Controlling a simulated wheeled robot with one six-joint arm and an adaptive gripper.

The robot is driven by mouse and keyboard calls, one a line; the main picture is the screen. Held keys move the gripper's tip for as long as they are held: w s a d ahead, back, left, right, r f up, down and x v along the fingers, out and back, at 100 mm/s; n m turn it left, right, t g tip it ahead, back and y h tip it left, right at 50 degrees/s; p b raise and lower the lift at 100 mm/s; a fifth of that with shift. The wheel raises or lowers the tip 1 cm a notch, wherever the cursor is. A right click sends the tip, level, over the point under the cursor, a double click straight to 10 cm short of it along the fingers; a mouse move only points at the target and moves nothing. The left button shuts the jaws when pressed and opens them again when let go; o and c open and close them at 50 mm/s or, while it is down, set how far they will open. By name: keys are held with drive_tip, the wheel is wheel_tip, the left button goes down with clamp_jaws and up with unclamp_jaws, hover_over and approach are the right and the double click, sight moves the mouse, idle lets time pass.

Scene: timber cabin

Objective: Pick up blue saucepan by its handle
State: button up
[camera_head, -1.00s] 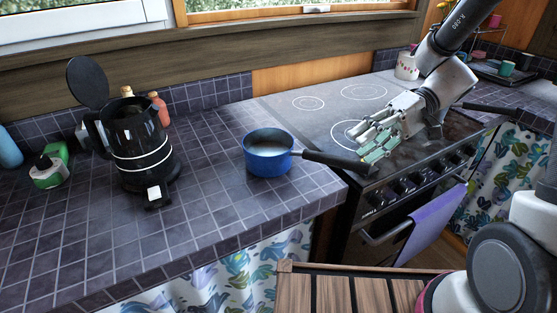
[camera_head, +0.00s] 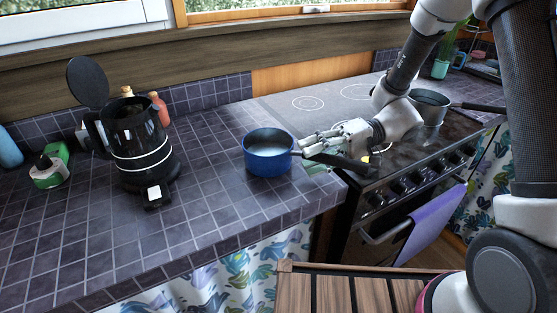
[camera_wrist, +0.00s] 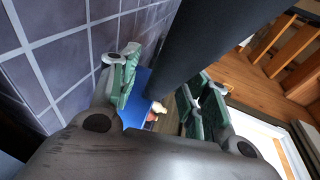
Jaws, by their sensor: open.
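The blue saucepan (camera_head: 268,157) stands upright on the tiled counter, left of the stove. Its dark handle (camera_head: 341,161) points right, over the stove's front left corner. My gripper (camera_head: 308,153) is open at the handle's near-pan end, with its fingers pointing left toward the pan. In the wrist view the dark handle (camera_wrist: 192,45) runs between the two green-padded fingers, and a strip of the blue pan (camera_wrist: 136,98) shows behind them. I cannot tell whether the pads touch the handle.
A black kettle (camera_head: 140,150) with its lid up stands on the counter at left. A grey pan (camera_head: 428,104) sits on the stove (camera_head: 400,165) behind my wrist. A purple towel (camera_head: 432,222) hangs on the oven front. The counter between kettle and saucepan is clear.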

clamp_jaws()
drive_tip(key=shift+r, duration=0.15)
idle(0.4)
